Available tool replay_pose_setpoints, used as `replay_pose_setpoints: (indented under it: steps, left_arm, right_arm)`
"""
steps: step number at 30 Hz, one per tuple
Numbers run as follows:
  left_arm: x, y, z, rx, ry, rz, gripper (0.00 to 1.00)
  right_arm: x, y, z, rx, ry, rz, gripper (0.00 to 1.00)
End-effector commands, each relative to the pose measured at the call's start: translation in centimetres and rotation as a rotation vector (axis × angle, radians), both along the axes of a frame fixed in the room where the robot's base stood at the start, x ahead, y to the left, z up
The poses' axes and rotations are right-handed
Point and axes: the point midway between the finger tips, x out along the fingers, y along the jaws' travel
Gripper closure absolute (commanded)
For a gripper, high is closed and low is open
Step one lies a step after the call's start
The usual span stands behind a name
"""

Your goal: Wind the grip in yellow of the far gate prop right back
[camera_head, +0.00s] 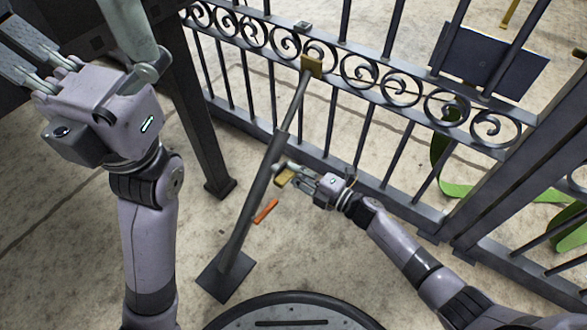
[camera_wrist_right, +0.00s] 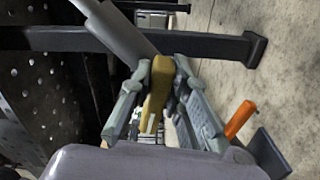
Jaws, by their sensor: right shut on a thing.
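The gate prop (camera_head: 256,195) is a dark tube with a thinner upper rod, leaning from a square foot plate up to a yellowish bracket (camera_head: 312,67) on the gate. Its small yellow grip (camera_head: 283,178) sits beside the tube at mid-height. My right gripper (camera_head: 285,174) is shut on this grip; in the right wrist view the yellow grip (camera_wrist_right: 158,90) stands between the two fingers. The joint between grip and tube is partly hidden by the fingers. My left gripper (camera_head: 65,25) is raised at the upper left, fingers spread and empty, its tips partly cut off.
The scrollwork gate (camera_head: 340,65) stands behind the prop, with a dark plate (camera_head: 490,60) on its bars. An orange piece (camera_head: 266,211) shows beside the prop's lower tube. A dark post (camera_head: 195,100) stands left of the prop. Pale paving lies open around the foot plate (camera_head: 226,277).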

Motion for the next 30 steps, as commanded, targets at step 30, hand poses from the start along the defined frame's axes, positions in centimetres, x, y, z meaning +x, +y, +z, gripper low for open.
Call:
replay_pose_setpoints:
  steps: [30]
  left_arm:
    - [0.34,-0.06,-0.29,0.008,0.014,0.004,0.00]
  right_arm:
    - [-0.03,-0.09,-0.04,0.002,0.004,0.000,0.63]
